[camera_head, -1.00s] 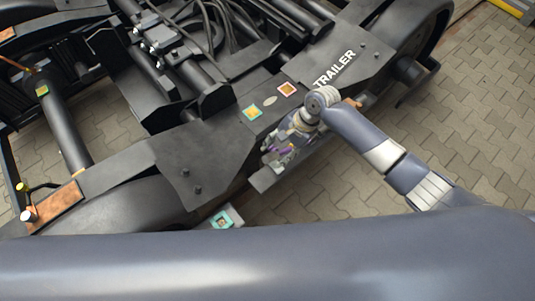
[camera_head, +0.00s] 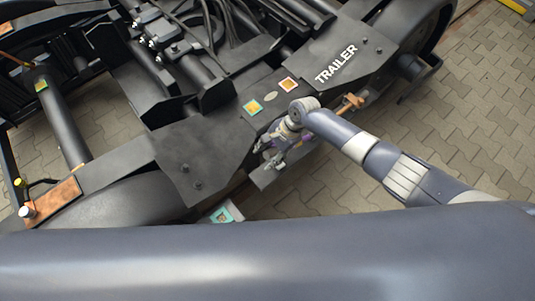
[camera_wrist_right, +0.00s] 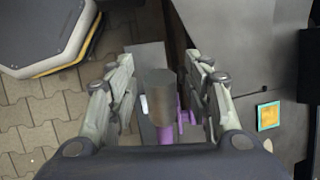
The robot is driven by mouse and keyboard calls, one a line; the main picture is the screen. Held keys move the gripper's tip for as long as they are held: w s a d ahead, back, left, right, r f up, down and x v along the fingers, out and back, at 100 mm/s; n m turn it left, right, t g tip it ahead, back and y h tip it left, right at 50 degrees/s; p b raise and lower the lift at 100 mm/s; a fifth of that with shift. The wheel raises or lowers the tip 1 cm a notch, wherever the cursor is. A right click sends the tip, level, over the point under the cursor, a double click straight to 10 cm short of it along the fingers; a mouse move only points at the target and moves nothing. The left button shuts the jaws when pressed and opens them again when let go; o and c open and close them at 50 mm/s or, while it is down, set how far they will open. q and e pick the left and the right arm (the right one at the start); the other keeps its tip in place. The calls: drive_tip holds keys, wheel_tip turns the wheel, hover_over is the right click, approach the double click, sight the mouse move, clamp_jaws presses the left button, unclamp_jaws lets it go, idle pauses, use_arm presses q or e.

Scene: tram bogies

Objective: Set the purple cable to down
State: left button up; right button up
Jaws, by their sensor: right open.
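The purple cable shows in the right wrist view as a purple stub (camera_wrist_right: 165,134) below a dark brown-grey cylinder, with more purple beside the right-hand finger. In the head view only small purple bits (camera_head: 300,143) show beside my right gripper. My right gripper (camera_head: 266,153) is at the near side of the bogie frame, below the coloured tags. In the wrist view its fingers (camera_wrist_right: 159,66) are apart, with the cylinder (camera_wrist_right: 157,88) between them in the picture. I cannot tell whether they touch it. My left gripper is out of view.
A copper-coloured fitting (camera_head: 350,102) sits right of my right wrist. A teal tag (camera_head: 222,213) is lower left. Paving (camera_head: 460,110) lies open at right.

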drive_tip(key=shift+f, duration=0.1)
clamp_jaws()
drive_tip(key=shift+s+a+f+h+p, duration=0.3)
drive_tip(key=shift+a+f+p, duration=0.2)
drive_tip(key=shift+p, duration=0.4)
drive_tip(key=f, duration=0.2)
drive_tip(key=f+t+h, duration=0.1)
drive_tip(key=f, duration=0.1)
drive_tip(key=s+a+f+t+h, duration=0.1)
drive_tip(key=f, duration=0.1)
drive_tip(key=shift+a+f, duration=0.1)
drive_tip(key=shift+f, duration=0.1)
drive_tip(key=shift+f+n+h, duration=0.3)
drive_tip(key=shift+f+h, duration=0.1)
drive_tip(key=shift+f, duration=0.25)
